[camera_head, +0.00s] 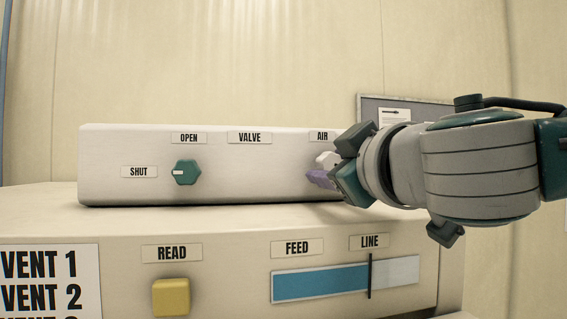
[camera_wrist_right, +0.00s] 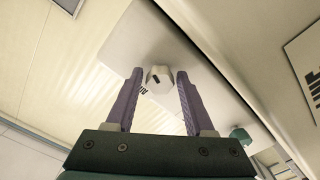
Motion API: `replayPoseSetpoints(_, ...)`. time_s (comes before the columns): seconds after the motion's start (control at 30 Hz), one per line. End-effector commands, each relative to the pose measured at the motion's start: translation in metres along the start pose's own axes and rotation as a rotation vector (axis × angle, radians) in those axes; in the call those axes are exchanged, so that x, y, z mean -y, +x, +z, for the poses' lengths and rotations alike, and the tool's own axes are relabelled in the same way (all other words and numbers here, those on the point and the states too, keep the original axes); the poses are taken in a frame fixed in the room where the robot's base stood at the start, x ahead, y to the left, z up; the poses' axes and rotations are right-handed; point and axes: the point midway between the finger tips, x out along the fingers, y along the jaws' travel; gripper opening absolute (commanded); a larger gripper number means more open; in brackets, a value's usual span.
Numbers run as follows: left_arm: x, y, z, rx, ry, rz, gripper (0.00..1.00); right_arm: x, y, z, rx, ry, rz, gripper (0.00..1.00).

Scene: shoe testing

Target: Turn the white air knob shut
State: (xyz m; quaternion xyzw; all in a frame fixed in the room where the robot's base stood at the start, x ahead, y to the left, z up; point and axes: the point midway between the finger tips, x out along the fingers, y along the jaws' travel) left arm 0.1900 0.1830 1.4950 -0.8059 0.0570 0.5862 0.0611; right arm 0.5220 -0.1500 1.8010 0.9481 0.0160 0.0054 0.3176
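The white air knob (camera_head: 327,159) is on the right part of the front of a white box, under the AIR label (camera_head: 322,136). My right gripper (camera_head: 318,178) reaches it from the right and partly hides it. In the right wrist view the white knob (camera_wrist_right: 160,76) has a dark mark on its face. It sits between the tips of my two purple fingers (camera_wrist_right: 160,84), with a small gap seeming to show on each side. The right gripper looks open. Whether a finger touches the knob is hard to tell. My left gripper is not in view.
A green knob (camera_head: 187,172) with a white mark is on the same box (camera_head: 250,180), near OPEN and SHUT labels. Below are a yellow READ button (camera_head: 171,297) and a blue FEED bar (camera_head: 318,281). A grey board (camera_head: 400,108) is behind my right arm.

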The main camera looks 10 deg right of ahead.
Motion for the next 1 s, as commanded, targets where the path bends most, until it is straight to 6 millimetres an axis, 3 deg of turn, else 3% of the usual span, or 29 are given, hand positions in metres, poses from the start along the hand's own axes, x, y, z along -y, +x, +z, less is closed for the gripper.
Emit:
replayPoseSetpoints(0.03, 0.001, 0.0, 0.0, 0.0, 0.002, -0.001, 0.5, 0.0, 0.0, 0.0, 0.0, 0.0, 0.0, 0.47)
replayPoseSetpoints(0.47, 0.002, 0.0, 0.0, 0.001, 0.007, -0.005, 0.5, 0.0, 0.0, 0.0, 0.0, 0.0, 0.001, 0.0)
replayPoseSetpoints(0.77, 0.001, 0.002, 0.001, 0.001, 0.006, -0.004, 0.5, 0.0, 0.0, 0.001, 0.0, -0.007, 0.001, 0.0)
replayPoseSetpoints(1.0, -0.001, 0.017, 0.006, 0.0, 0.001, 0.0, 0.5, 0.003, 0.0, 0.004, 0.001, -0.084, 0.0, 0.0)
